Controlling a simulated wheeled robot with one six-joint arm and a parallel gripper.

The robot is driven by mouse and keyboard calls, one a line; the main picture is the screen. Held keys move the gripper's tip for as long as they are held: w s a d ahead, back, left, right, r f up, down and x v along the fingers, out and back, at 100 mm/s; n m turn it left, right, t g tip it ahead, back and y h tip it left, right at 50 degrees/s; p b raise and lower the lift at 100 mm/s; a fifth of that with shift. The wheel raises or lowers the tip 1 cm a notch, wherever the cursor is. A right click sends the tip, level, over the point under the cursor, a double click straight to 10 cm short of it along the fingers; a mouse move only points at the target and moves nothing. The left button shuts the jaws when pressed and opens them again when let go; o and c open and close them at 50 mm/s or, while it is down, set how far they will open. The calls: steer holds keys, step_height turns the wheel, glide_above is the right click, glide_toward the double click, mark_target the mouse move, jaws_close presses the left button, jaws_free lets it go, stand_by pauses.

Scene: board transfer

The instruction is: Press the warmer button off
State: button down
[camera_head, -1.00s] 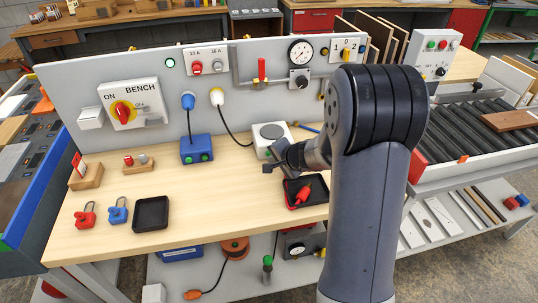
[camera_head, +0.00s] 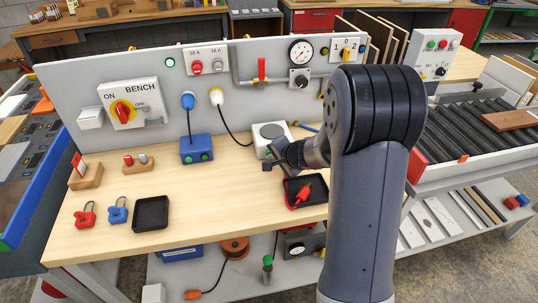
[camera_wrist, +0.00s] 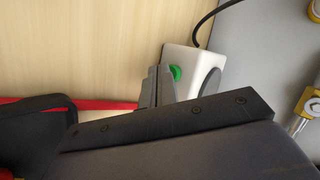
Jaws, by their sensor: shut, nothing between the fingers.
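The warmer is a white box with a round grey plate on top (camera_head: 280,130), standing on the bench in front of the grey panel. In the wrist view its white body (camera_wrist: 200,62) shows at the upper middle, with a green round button (camera_wrist: 175,72) on its near face. My gripper (camera_head: 268,165) is in front of the warmer in the head view and hides part of its front. In the wrist view the fingers of my gripper (camera_wrist: 158,70) are shut and empty, with their tips close beside the button. I cannot tell whether they touch it.
A blue box with green buttons (camera_head: 196,149) stands left of the warmer. The white plug's black cable (camera_head: 229,125) hangs between them. The bench middle is clear.

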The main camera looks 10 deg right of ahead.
mark_target(275, 174)
steer(key=shift+w, duration=0.15)
stand_by(0.3)
steer(key=shift+s+b, duration=0.45)
steer(key=shift+b, duration=0.05)
steer(key=shift+s+f+b, duration=0.1)
steer(key=shift+s+b, duration=0.9)
steer(key=shift+s, duration=0.2)
steer(key=shift+s+b, duration=0.8)
steer(key=shift+s, duration=1)
